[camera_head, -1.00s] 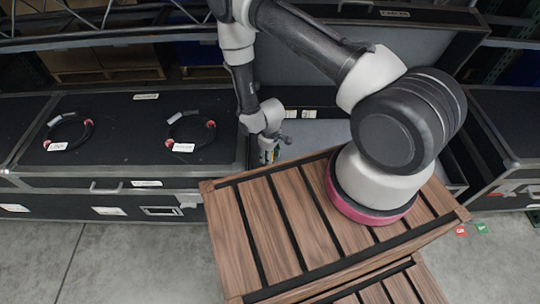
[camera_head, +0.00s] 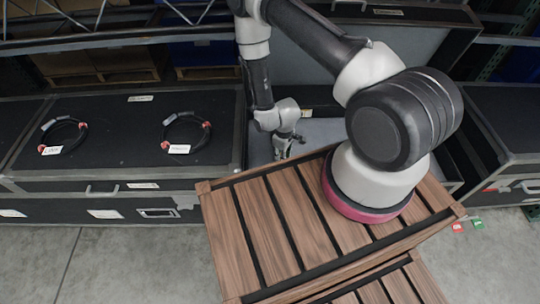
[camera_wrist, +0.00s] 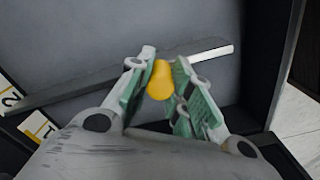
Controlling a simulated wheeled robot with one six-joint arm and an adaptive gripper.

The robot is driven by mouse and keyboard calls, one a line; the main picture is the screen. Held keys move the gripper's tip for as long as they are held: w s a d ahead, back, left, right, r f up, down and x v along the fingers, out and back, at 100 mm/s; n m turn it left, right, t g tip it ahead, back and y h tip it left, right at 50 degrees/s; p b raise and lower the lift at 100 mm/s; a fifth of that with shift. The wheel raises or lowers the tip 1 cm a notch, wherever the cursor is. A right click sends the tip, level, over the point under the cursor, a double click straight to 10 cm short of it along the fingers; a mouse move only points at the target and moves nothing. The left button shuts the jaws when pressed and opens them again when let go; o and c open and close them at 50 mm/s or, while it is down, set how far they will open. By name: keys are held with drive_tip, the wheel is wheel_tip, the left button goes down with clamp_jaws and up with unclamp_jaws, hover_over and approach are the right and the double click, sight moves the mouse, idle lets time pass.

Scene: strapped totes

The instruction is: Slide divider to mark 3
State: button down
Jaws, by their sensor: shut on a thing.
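The divider (camera_wrist: 95,84) is a long thin grey bar lying slantwise across the grey interior of an open case in the wrist view. A yellow knob (camera_wrist: 160,82) shows between my green-padded fingers. My gripper (camera_wrist: 164,60) is shut on the knob; it also shows inside the case in the head view (camera_head: 284,150). Number label 2 (camera_wrist: 9,94) and number label 1 (camera_wrist: 40,127) are at the left, with the bar's left end between them. Mark 3 is not readable in either view. My fingers hide where the knob meets the bar.
The case's dark side wall (camera_wrist: 287,60) stands to the right of the bar in the wrist view. A wooden slatted crate (camera_head: 268,225) is in front of the case. A black closed case (camera_head: 110,120) with two coiled cables lies to the left.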

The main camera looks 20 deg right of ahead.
drive_tip(key=s+d, duration=0.1)
drive_tip(key=d, duration=0.3)
drive_tip(key=s+d, duration=0.2)
drive_tip(key=d, duration=0.2)
drive_tip(key=s+d, duration=0.1)
drive_tip(key=d, duration=0.4)
drive_tip(key=shift+s, duration=0.15)
drive_tip(key=c, duration=1.3)
unclamp_jaws()
drive_tip(key=shift+d, duration=0.2)
drive_tip(key=shift+o, duration=0.2)
wheel_tip(320, 180, up, 12)
